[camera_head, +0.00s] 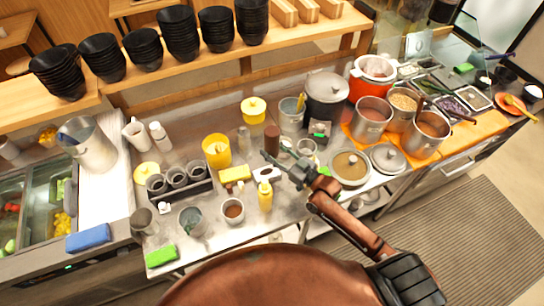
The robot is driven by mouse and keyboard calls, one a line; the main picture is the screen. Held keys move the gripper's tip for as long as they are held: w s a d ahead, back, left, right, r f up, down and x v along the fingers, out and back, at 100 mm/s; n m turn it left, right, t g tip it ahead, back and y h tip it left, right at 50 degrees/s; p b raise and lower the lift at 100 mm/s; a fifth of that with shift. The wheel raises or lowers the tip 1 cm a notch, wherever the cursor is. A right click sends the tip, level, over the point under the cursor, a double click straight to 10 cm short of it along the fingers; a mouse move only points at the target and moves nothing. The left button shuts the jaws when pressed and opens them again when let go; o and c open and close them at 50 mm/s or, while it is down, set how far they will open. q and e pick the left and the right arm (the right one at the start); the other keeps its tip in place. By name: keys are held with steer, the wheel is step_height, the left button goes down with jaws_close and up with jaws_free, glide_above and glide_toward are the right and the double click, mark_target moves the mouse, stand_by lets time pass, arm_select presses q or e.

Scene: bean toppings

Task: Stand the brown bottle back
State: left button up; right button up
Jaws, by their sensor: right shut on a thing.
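The brown bottle (271,138) is a dark cylinder, roughly upright, near the middle of the steel counter. My right gripper (284,158) comes in from the lower right and is shut on the brown bottle. The fingers and dark gripper body cover the bottle's lower part, so I cannot tell whether its base touches the counter. My left gripper is not in view.
A yellow container (216,150) and a yellow squeeze bottle (265,195) stand left of and in front of the gripper. Stacked black bowls (178,35) line the back shelf. The counter is crowded.

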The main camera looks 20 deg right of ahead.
mark_target(278, 146)
steer(key=shift+r+p, duration=2.4)
steer(key=shift+r, duration=0.25)
steer(key=shift+f, duration=0.15)
